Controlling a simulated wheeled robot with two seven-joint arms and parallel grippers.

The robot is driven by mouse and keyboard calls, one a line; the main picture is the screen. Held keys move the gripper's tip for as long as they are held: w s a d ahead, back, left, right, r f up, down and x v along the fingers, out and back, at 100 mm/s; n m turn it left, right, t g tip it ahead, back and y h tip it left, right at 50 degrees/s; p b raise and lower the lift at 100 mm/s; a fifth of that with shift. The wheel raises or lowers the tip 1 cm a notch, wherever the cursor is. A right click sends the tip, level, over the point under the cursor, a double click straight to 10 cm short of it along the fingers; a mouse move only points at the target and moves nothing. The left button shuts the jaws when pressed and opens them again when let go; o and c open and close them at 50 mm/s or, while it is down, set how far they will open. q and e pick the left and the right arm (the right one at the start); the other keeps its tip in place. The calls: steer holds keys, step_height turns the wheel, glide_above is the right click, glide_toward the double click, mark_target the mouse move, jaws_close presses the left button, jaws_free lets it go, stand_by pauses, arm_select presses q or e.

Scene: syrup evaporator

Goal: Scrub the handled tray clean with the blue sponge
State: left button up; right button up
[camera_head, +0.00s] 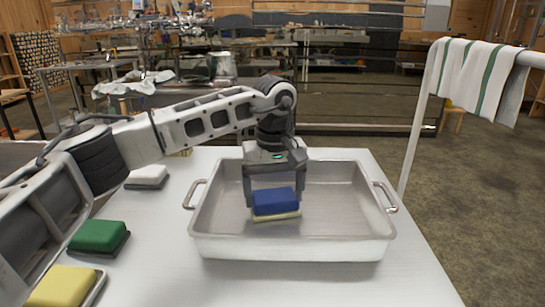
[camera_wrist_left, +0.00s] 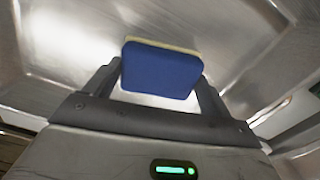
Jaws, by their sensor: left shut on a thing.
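The handled tray (camera_head: 345,215) is a deep metal pan with a loop handle on each side, standing on the white table. My left gripper (camera_head: 273,190) reaches down into the left half of the tray and is shut on the blue sponge (camera_head: 275,201). The sponge has a pale yellow layer on its underside. It is at or just above the tray floor; I cannot tell whether it touches. In the left wrist view the sponge (camera_wrist_left: 161,70) sits between the two fingers, with the shiny tray metal (camera_wrist_left: 230,30) behind it. My right gripper is not in view.
On the left of the white table (camera_head: 170,270) are a green sponge (camera_head: 98,236), a yellow sponge (camera_head: 62,287) and a white sponge (camera_head: 147,175), each on a small holder. A rail with a green-striped towel (camera_head: 480,75) stands at the right. The table's front middle is clear.

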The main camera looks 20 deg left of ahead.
arm_select(q)
step_height(320, 180, up, 3)
steer(key=shift+f+p, duration=0.2)
steer(key=shift+p, duration=0.2)
steer(key=shift+r+p, duration=0.5)
steer(key=shift+r, duration=0.1)
step_height(320, 180, up, 2)
steer(key=shift+r+p, duration=0.2)
steer(key=shift+p, duration=0.75)
steer(key=shift+r+p, duration=0.6)
steer(key=shift+r, duration=0.3)
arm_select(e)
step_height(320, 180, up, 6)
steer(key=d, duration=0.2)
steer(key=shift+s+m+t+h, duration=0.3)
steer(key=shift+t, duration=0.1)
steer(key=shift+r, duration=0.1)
